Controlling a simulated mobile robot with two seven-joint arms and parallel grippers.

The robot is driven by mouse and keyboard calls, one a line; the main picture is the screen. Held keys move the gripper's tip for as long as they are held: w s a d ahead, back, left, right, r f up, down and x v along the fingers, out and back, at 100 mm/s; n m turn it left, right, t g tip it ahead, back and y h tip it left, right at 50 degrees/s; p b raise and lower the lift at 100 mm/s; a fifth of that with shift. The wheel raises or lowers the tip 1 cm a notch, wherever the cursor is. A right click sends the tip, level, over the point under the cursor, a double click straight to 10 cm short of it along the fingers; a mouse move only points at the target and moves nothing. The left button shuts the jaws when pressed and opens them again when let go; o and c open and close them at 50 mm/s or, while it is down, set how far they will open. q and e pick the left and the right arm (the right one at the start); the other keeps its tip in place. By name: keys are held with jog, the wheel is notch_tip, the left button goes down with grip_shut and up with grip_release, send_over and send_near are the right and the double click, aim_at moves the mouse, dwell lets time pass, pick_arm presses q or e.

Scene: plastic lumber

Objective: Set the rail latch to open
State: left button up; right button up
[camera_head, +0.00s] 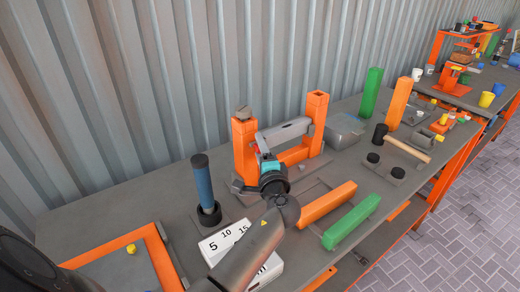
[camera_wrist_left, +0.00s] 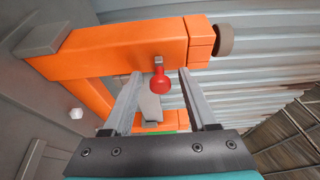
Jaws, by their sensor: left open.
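The rail latch stands on the bench as an orange frame with two posts (camera_head: 244,153) and a grey bar (camera_head: 287,133) spanning between them. In the left wrist view an orange post (camera_wrist_left: 110,48) lies across the picture. A red knob (camera_wrist_left: 161,82) hangs beside the post, with a grey bar (camera_wrist_left: 150,107) below it. My left gripper (camera_head: 262,152) is at the near side of the left post. Its two fingers (camera_wrist_left: 159,75) are open, one on either side of the red knob, with gaps visible on both sides. My right gripper is not in view.
A blue cylinder (camera_head: 203,184) stands left of the frame. A white numbered block (camera_head: 222,243) lies in front, partly behind my arm. Orange (camera_head: 328,203) and green (camera_head: 351,222) bars lie to the right. A corrugated wall closes the back.

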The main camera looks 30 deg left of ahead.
pick_arm(q)
grip_shut()
dwell(0.3)
jog(key=shift+s, duration=0.1)
dwell(1.0)
